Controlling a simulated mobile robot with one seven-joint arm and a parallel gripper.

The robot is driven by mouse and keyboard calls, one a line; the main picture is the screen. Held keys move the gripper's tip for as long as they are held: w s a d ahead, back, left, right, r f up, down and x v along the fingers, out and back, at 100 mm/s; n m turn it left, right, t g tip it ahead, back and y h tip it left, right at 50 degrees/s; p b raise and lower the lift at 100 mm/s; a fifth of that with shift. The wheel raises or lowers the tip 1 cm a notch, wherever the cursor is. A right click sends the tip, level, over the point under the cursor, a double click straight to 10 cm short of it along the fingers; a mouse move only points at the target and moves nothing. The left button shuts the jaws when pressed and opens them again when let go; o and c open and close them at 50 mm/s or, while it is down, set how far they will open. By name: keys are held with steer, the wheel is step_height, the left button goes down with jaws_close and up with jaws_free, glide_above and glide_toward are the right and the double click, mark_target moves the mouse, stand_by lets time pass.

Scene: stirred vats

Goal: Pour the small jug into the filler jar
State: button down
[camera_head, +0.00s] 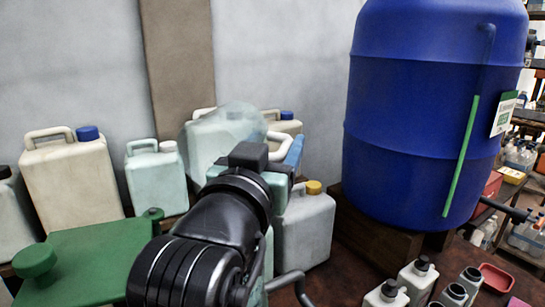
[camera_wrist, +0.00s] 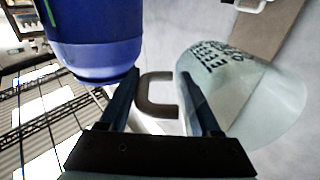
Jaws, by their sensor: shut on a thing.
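My gripper (camera_wrist: 155,92) is shut on the handle (camera_wrist: 143,95) of a pale translucent jug, which I take for the small jug (camera_wrist: 250,100). The jug has dark print on its side and lies to the right of the fingers in the wrist view. In the head view its clear rounded part (camera_head: 240,117) shows above and behind my wrist, raised among the canisters. It looks tilted, but I cannot tell how far, nor see liquid in it. My arm hides part of it. I cannot tell which vessel is the filler jar.
A large blue vat (camera_head: 420,110) stands right on a wooden base (camera_head: 375,235). Several pale canisters (camera_head: 70,180) line the wall. A grey canister with a yellow cap (camera_head: 303,225) is close to my gripper. Small bottles (camera_head: 416,275) and a red tray (camera_head: 495,277) are at lower right.

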steer(key=shift+a+f+g+y, duration=0.1)
steer(key=shift+f+g+y, duration=0.05)
steer(key=shift+g+y, duration=0.15)
steer(key=shift+w+p, duration=0.1)
steer(key=shift+p, duration=0.4)
steer(key=f+g+p, duration=0.1)
steer(key=g+p, duration=0.1)
steer(key=p, duration=0.2)
steer(key=w+f+g+y+p, duration=0.1)
steer(key=g+p, duration=0.1)
steer(key=p, duration=0.2)
steer(key=w+f+g+p, duration=0.1)
steer(key=g+p, duration=0.2)
steer(key=p, duration=0.1)
steer(key=shift+d+f+p, duration=0.2)
steer(key=shift+d+p, duration=0.05)
steer(key=shift+p, duration=0.1)
steer(key=g+p, duration=0.2)
steer(key=p, duration=0.2)
steer(key=shift+r+y+p, duration=0.1)
steer(key=shift+y+p, duration=0.3)
steer(key=shift+g+p, duration=0.5)
steer(key=shift+p, duration=0.1)
steer(key=shift+s+g+y+p, duration=0.1)
steer(key=shift+g+y+p, duration=0.3)
steer(key=shift+p, duration=0.6)
